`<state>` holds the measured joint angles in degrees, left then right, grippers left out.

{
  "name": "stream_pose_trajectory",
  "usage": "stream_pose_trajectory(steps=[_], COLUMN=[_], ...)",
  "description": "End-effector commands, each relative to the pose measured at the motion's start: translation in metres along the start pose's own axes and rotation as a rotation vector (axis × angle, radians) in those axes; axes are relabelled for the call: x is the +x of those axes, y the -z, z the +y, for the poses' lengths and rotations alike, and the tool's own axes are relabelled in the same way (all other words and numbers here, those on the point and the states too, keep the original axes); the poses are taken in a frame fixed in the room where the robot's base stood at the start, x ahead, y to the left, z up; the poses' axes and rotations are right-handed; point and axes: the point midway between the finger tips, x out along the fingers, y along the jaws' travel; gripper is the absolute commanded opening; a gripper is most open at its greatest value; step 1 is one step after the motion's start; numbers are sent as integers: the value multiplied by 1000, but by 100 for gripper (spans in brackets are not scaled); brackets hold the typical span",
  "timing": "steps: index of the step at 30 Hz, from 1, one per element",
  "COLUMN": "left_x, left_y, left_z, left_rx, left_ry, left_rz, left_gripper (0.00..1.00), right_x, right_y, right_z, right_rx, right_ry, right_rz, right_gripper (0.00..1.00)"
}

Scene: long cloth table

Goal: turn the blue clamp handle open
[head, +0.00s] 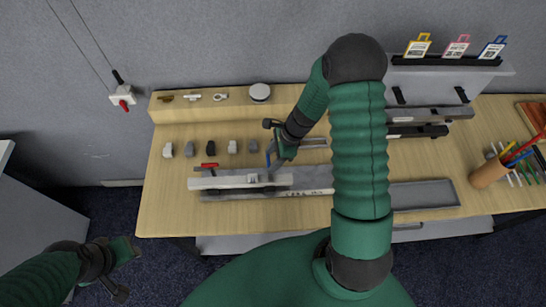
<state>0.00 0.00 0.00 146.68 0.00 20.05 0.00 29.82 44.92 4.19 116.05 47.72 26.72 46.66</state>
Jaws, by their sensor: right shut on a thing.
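The blue clamp handle (269,158) stands up at the back of a grey bar fixture on the table, partly hidden by my gripper. My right gripper (275,152) reaches down from the upper right and is shut on the blue handle. A pale bar (225,182) lies along the front of the fixture, just left of the handle. My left gripper (127,271) is at the lower left, off the table's front edge. It is empty, with its fingers apart.
A red clamp handle (209,165) sits left of the blue one. Several small blocks (190,149) stand in a row behind it. A pen cup (488,173) and a grey tray (424,195) are at the right. My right arm hides the table's middle.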

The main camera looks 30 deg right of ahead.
Motion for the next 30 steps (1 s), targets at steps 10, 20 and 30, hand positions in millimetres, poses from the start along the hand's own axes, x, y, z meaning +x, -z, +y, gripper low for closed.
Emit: stream_pose_trajectory(steps=[10,20,30], left_x=[-8,-6,1], left_y=[2,1,0], left_z=[0,0,0], left_rx=[0,0,0], left_ry=[0,0,0], left_rz=[0,0,0], left_gripper=[36,36,36], right_x=[-1,1,2], right_y=[-5,-6,-8], right_z=[-6,-8,-10], right_rx=[-238,-528,-827], right_ry=[-91,-210,-334], right_rz=[-4,-4,-3], right_gripper=[14,14,14])
